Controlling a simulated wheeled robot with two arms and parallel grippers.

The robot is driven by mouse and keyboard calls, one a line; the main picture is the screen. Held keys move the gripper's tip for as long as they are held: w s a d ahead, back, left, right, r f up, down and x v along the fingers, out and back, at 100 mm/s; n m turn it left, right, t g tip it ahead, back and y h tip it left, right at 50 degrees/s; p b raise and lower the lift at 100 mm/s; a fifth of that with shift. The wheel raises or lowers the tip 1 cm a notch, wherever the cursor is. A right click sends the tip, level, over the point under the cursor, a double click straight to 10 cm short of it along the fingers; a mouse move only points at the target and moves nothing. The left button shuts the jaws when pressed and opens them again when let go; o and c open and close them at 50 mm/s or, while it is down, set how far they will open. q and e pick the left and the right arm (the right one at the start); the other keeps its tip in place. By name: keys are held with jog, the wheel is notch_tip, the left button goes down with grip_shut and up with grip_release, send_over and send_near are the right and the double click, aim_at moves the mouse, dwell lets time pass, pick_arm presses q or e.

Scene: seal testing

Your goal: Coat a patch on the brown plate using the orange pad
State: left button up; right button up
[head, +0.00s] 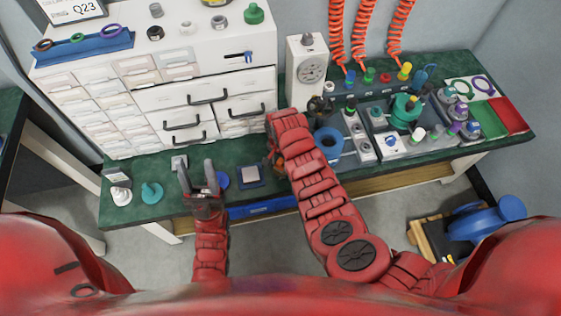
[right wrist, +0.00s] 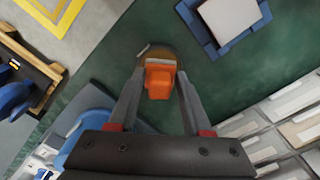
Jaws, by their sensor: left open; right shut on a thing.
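My right gripper (right wrist: 160,98) is shut on the orange pad (right wrist: 160,78), which sits between the fingertips in the right wrist view. A round brown plate (right wrist: 152,53) shows just beyond and partly behind the pad, low over the green bench. I cannot tell whether pad and plate touch, and no coated patch can be made out. In the head view the right forearm hides most of this spot; a bit of orange-brown shows by its left edge. My left gripper (head: 197,176) is open and empty over the bench's front edge, left of the right arm.
A pale square on a dark blue base (head: 241,184) lies between the arms. A blue disc (head: 221,181), a teal stand (head: 152,193) and a white stand (head: 121,196) are near the front edge. The drawer cabinet (head: 150,110) stands behind.

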aim_at(281, 160)
jog(key=shift+f+b, duration=0.35)
jog(key=shift+f, duration=0.15)
dwell(0.7)
jog(key=shift+f, duration=0.1)
dwell(0.9)
notch_tip(281, 160, up, 2)
jog(key=shift+r+p, duration=0.1)
jog(key=shift+p, duration=1)
notch_tip(281, 160, up, 5)
jog(key=p, duration=0.4)
jog(key=shift+w, duration=0.1)
